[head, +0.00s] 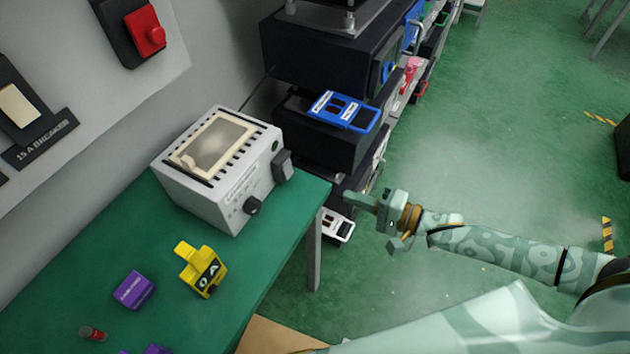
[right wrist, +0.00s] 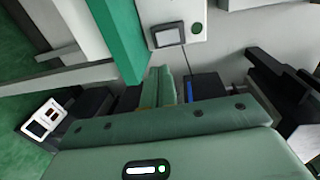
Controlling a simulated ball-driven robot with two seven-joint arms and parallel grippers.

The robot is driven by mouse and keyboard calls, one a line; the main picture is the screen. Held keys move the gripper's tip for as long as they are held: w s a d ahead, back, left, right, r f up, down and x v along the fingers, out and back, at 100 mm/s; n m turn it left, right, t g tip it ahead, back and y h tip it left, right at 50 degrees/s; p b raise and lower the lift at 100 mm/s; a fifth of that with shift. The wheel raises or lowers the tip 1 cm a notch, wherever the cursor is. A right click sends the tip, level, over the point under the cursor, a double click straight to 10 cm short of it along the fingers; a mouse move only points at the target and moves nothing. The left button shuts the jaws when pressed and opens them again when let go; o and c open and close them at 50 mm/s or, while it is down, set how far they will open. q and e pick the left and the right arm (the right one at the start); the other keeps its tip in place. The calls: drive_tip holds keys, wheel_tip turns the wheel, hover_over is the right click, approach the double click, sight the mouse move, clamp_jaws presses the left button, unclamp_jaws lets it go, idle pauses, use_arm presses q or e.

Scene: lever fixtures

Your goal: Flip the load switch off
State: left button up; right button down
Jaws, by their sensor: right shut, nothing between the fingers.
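A pale grey box (head: 212,185) with a cream-framed window on top stands on the green table's far right corner. Its right side carries a dark switch (head: 283,167) and a dark round knob (head: 254,206). No label reading load switch is legible; the dark switch may be it. The dark switch also shows in the right wrist view (right wrist: 168,36), beyond the fingertips. My right gripper (head: 350,198) is shut and empty, right of the box and past the table edge, apart from the switch. In the right wrist view its fingers (right wrist: 159,86) lie together. My left gripper is not in view.
A wall panel holds a 15 A breaker (head: 20,106) and a red switch (head: 148,33). A yellow block (head: 201,270) and a purple block (head: 134,290) lie on the green table (head: 80,250). Black equipment (head: 325,55) stands behind. Floor to the right is open.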

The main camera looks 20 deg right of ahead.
sight(291, 175)
drive_tip(key=b+x, duration=0.2)
drive_tip(key=x, duration=1.1)
drive_tip(key=shift+w+a+f+b, duration=0.1)
drive_tip(key=shift+w+a+b, duration=0.15)
drive_tip(key=shift+w+b, duration=0.05)
drive_tip(key=shift+w+a+f+b, duration=0.15)
drive_tip(key=shift+f+b, duration=0.2)
drive_tip(key=shift+b, duration=0.2)
drive_tip(key=shift+r, duration=0.25)
